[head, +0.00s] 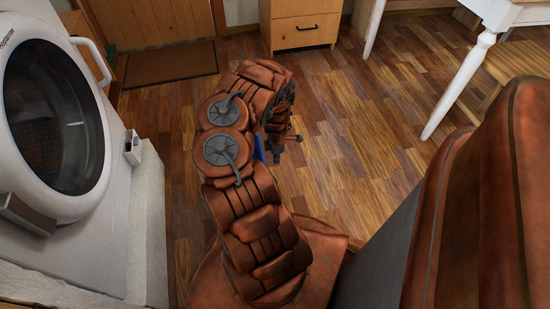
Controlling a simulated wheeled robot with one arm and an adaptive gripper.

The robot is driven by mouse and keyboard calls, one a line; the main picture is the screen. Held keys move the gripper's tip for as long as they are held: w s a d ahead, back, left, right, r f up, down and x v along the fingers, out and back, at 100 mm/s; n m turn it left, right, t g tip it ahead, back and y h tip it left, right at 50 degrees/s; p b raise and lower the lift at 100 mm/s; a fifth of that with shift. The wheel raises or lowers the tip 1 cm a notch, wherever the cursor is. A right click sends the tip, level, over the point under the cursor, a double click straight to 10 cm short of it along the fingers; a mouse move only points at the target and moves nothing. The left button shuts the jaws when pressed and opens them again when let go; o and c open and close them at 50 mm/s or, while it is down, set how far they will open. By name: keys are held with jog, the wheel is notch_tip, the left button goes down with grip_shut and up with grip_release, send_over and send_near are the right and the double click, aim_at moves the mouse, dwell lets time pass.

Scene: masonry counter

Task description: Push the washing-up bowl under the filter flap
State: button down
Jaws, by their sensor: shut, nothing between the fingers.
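A white washing machine (35,195) with a round dark glass door (55,118) stands at the left. Its filter flap cannot be made out from here. No washing-up bowl shows in the head view. My gripper (283,145) is a small dark shape at the end of my folded brown arm, partly hidden behind the arm links. It is shut and holds nothing, over the wooden floor and to the right of the machine, well apart from it.
A pale masonry counter (148,225) runs along the left, with a small white box (132,148) at its edge. A doormat (170,64), a wooden drawer unit (302,28) and a white-legged table (460,75) stand farther off. The middle floor (345,125) is clear.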

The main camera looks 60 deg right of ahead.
notch_tip(320, 180, down, 6)
jog(key=b, duration=0.3)
jog(key=shift+a+f, duration=0.1)
jog(key=shift+f, duration=0.1)
jog(key=shift+w+a+r, duration=0.25)
jog(key=shift+w+a, duration=0.05)
jog(key=shift+w, duration=0.15)
jog(key=shift+w+a+r, duration=0.2)
jog(key=shift+w+a, duration=0.05)
jog(key=shift+w, duration=0.15)
jog(key=shift+w+a, duration=0.6)
jog(key=shift+w, duration=0.2)
